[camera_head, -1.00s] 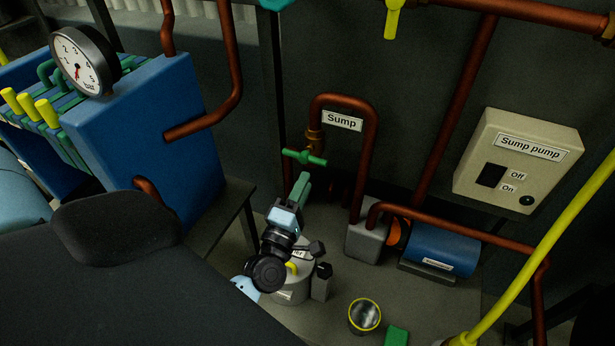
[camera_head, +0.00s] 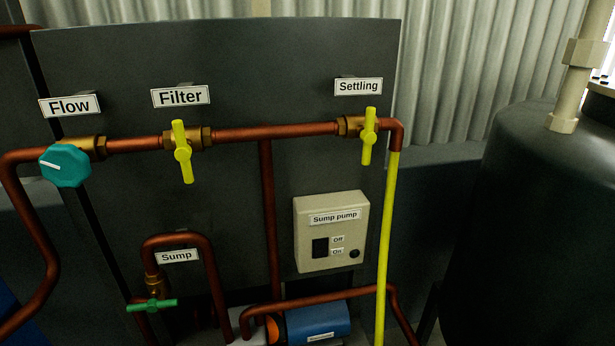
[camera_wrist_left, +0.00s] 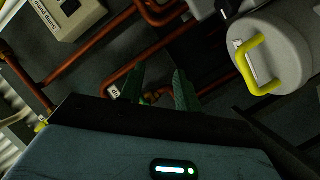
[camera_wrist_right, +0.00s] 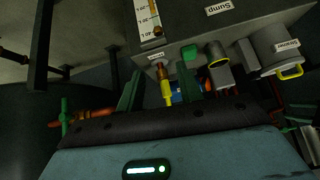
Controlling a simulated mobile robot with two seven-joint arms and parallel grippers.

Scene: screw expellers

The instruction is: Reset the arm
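Neither arm shows in the head view. In the left wrist view my left gripper (camera_wrist_left: 158,88) has its two green fingers spread apart, with nothing held between them. Copper pipe and a small label (camera_wrist_left: 114,92) lie beyond the fingertips. In the right wrist view my right gripper (camera_wrist_right: 168,90) also has its fingers apart and is empty. A yellow fitting (camera_wrist_right: 167,91) on a brass part shows in the gap, seemingly beyond the fingers. The green sump valve (camera_head: 151,305) is at lower left in the head view, with no gripper visible at it.
The head view shows a teal flow knob (camera_head: 65,165), yellow filter (camera_head: 182,152) and settling (camera_head: 369,136) valves, a sump pump box (camera_head: 331,232), a blue pump (camera_head: 318,321) and a dark tank (camera_head: 545,200) at right. A grey canister (camera_wrist_left: 290,50) with a yellow handle is near the left gripper.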

